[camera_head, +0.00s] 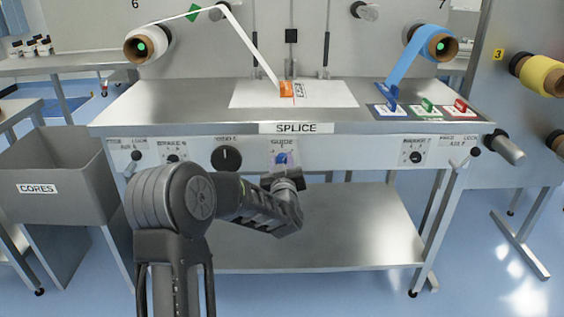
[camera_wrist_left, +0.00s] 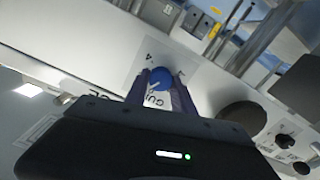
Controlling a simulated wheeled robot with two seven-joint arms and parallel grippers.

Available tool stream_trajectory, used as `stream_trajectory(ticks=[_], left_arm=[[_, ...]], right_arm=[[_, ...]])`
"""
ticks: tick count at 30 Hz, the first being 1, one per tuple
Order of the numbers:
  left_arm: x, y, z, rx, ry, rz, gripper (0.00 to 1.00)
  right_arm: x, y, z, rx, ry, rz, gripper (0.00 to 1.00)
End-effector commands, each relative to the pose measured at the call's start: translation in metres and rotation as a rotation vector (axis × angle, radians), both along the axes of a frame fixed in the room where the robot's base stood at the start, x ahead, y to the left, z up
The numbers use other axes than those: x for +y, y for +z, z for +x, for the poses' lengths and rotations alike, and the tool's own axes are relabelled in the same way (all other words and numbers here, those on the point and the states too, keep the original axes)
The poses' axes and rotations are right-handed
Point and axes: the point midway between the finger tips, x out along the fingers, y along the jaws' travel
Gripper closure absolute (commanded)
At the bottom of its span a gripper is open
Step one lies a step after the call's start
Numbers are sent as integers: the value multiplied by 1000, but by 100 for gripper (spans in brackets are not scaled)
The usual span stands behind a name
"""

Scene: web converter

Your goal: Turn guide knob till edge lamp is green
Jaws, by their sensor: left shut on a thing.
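The guide knob (camera_head: 281,158) is a small blue knob on a white plate marked GUIDE, on the front panel below the SPLICE label. My left gripper (camera_head: 284,172) reaches it from below, and its jaws are shut on the knob. In the left wrist view the blue knob (camera_wrist_left: 160,78) sits between the two fingers of the gripper (camera_wrist_left: 160,82), with a pale pointer line on its face. The gripper hides part of the plate. I cannot make out a lit edge lamp in either view. My right gripper is not in view.
A large black knob (camera_head: 226,158) is left of the guide plate, with smaller knobs (camera_head: 172,157) further along the panel. A grey CORES bin (camera_head: 60,188) stands at the left. The lower shelf (camera_head: 330,235) is bare. The white web runs down to an orange block (camera_head: 287,90).

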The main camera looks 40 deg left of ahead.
Motion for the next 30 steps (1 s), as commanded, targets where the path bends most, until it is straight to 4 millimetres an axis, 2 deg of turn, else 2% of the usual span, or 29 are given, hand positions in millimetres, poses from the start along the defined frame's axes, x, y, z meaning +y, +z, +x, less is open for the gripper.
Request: stream_trajectory(ticks=[10,11,18,26,30], left_arm=[[0,-1,0,4,0,2,100],[0,-1,0,4,0,2,68],[0,0,0,3,0,2,48],[0,0,-1,3,0,2,48],[-6,0,-7,2,-1,3,48]], right_arm=[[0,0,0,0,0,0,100],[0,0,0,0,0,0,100],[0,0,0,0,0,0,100],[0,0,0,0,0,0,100],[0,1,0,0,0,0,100]])
